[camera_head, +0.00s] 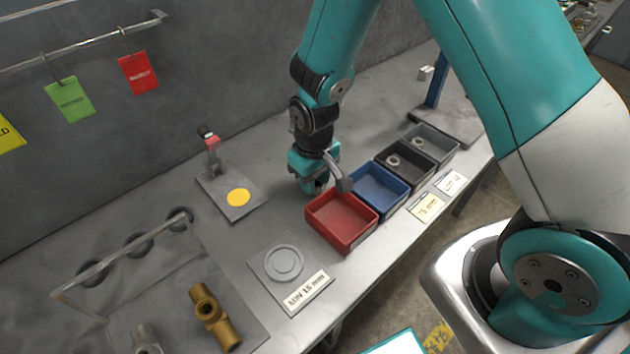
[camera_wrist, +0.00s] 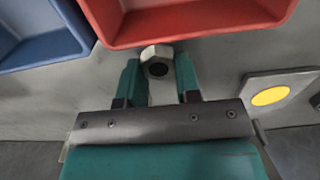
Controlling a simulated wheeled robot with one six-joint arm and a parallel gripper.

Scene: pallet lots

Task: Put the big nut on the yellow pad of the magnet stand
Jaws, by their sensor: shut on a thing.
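The big nut (camera_wrist: 157,52) is a grey metal hex nut with a dark hole. In the wrist view it sits between the fingertips of my gripper (camera_wrist: 158,78), which is shut on it. In the head view my gripper (camera_head: 316,187) is low behind the red bin, and the nut cannot be made out there. Whether the nut touches the table is unclear. The magnet stand (camera_head: 212,155) is left of my gripper, with a red-tipped post on a grey plate. Its round yellow pad (camera_head: 238,197) is bare, and also shows at right in the wrist view (camera_wrist: 270,96).
The red bin (camera_head: 342,245) stands close to my gripper, with a blue bin (camera_head: 402,207) and dark and grey bins to its right. A round grey dish on a labelled plate (camera_head: 268,292) lies in front. The table between gripper and stand looks clear.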

